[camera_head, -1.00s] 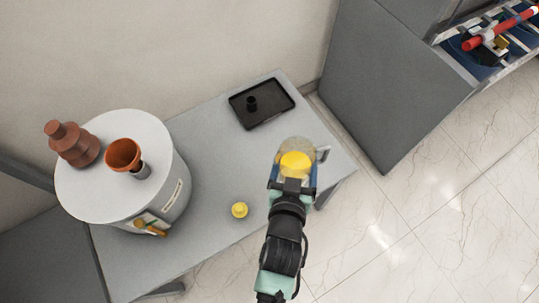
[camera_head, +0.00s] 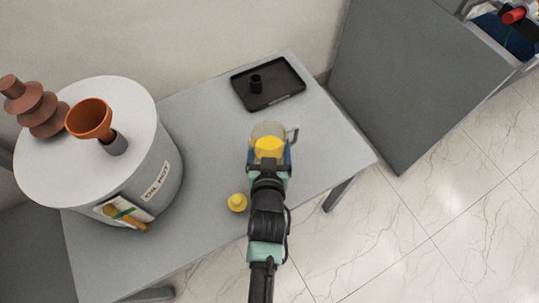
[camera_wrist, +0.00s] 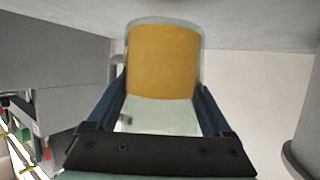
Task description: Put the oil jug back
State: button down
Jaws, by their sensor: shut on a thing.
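The oil jug (camera_head: 268,134) is a clear vessel with yellow oil in it and a handle on its right side. In the head view it is over the right half of the grey table. My gripper (camera_head: 269,158) is shut on the jug from the near side. The wrist view also shows the jug (camera_wrist: 164,62) between the two fingers of my gripper (camera_wrist: 163,108), with amber oil filling much of it. I cannot tell whether the jug's base touches the table.
The grey table (camera_head: 205,190) has free room around the jug. A black tray (camera_head: 285,98) with a small black cup lies at the back. A yellow cap-like piece (camera_head: 237,202) is nearer. The transformer tank (camera_head: 165,185) with an orange funnel (camera_head: 90,118) stands left. A grey cabinet (camera_head: 415,80) stands right.

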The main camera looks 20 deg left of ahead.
aim_at(270, 146)
jog(key=shift+f+b, duration=0.7)
jog(key=shift+f, duration=1.15)
jog(key=shift+f, duration=0.1)
grip_release()
jog(key=shift+f, duration=0.15)
jog(key=shift+r, duration=0.2)
jog(key=p+v, duration=0.3)
jog(key=v, duration=0.9)
jog(key=shift+f, duration=0.1)
